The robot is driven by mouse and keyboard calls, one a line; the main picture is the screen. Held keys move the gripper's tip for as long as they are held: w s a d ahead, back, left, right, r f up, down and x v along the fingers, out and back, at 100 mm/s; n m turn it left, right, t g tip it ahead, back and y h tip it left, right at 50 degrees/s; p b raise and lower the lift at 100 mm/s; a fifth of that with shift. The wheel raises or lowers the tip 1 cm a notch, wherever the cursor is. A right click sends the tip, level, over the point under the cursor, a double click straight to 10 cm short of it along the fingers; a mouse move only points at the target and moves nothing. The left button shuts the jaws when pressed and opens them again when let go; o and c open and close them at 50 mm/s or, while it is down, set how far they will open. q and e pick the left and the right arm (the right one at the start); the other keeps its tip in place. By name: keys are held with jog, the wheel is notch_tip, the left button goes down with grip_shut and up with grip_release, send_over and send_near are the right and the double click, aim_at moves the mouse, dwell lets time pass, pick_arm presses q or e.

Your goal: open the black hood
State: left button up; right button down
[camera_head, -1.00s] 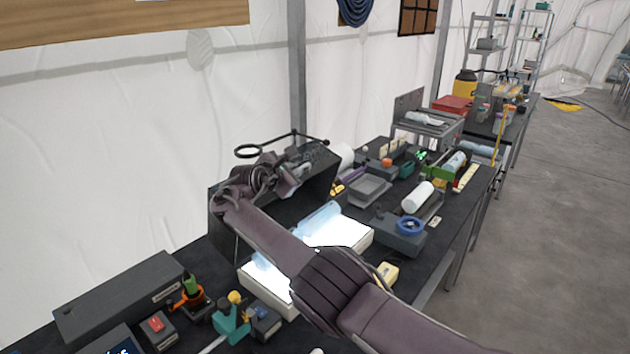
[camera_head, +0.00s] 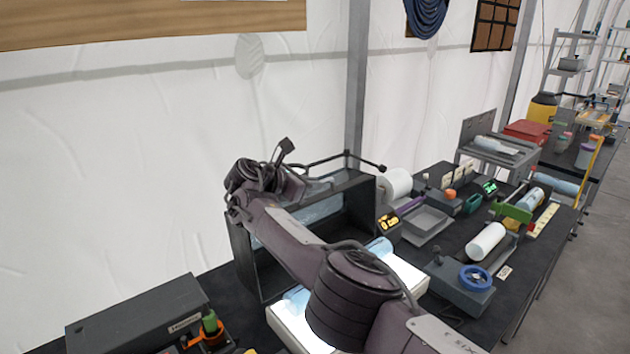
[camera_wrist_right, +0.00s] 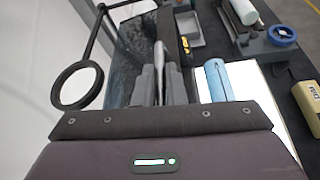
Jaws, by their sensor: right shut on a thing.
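The black hood (camera_head: 364,199) is a dark, box-like frame at the back of the bench, against the tent wall. Pale, glassy surfaces show inside its frame in the head view. My right arm crosses in front and hides much of it. My right gripper (camera_head: 318,186) is at the hood's upper part. In the right wrist view the fingers (camera_wrist_right: 162,78) are close together on a thin part, over the hood's dark, speckled panel (camera_wrist_right: 128,62). The exact spot gripped is hard to make out. My left gripper is not in view.
A ring magnifier (camera_wrist_right: 76,85) on a thin arm is beside the gripper. A bright white light panel (camera_head: 408,273) lies before the hood. A white roll (camera_head: 396,184), a grey tray (camera_head: 428,222) and a blue-wheeled device (camera_head: 462,284) stand to the right. A long dark box (camera_head: 135,318) is front left.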

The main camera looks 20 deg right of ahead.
jog(key=shift+s+d+f, duration=0.1)
jog(key=shift+s+f, duration=0.1)
jog(key=shift+f, duration=0.25)
jog(key=c, duration=1.8)
grip_release()
jog(key=o, duration=0.3)
jog(key=shift+w, duration=0.3)
jog(key=shift+r, duration=0.1)
jog(key=shift+s+a+r, duration=0.25)
jog(key=shift+a, duration=0.15)
jog(key=b+v, duration=0.1)
jog(key=v, duration=0.6)
jog(key=shift+f, duration=0.1)
jog(key=shift+w, duration=0.1)
jog(key=shift+d, duration=0.1)
